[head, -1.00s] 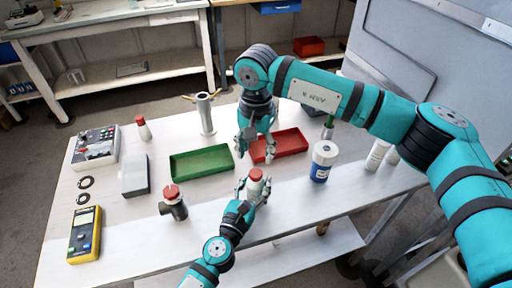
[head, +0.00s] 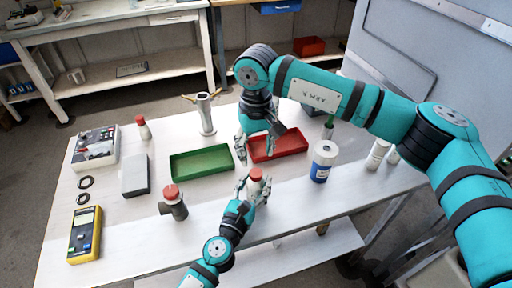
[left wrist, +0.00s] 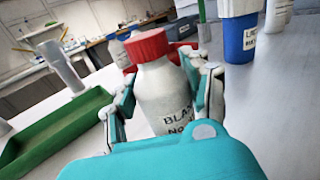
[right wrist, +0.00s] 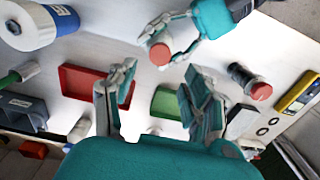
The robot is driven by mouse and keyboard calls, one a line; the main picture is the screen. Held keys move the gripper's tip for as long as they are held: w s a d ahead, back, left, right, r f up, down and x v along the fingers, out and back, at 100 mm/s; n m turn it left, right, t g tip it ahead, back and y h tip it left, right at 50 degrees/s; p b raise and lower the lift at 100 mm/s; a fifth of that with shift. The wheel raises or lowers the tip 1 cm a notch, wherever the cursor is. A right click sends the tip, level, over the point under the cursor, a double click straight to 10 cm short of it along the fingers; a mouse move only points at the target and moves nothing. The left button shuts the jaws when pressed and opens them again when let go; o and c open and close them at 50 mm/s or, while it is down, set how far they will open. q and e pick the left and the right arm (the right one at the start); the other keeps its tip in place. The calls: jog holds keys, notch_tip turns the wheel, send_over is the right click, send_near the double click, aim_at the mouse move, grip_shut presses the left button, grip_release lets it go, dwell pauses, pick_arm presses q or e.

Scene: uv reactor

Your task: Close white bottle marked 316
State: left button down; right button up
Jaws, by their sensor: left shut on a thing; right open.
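A white bottle with a red cap on top (left wrist: 167,88) stands upright between the fingers of my left gripper (head: 256,186), which is shut on it near the table's front edge. Its label reads "BLA…" and "NO…"; the rest is hidden, and I cannot see 316. The red cap (right wrist: 160,53) also shows from above in the right wrist view. My right gripper (head: 260,142) is open and empty, pointing down above the table by the red tray, behind the bottle. Another white bottle with a red cap (head: 144,129) stands at the back left.
A green tray (head: 201,177) and a red tray (head: 299,151) lie behind the bottle. A dark fitting with a red top (head: 174,203) stands to the left. A blue-and-white jar (head: 322,162) and white bottles (head: 377,155) stand to the right. A metal post (head: 205,115) stands at the back.

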aim_at(256, 173)
notch_tip(256, 173, down, 8)
jog(key=shift+r, duration=0.15)
dwell(0.4)
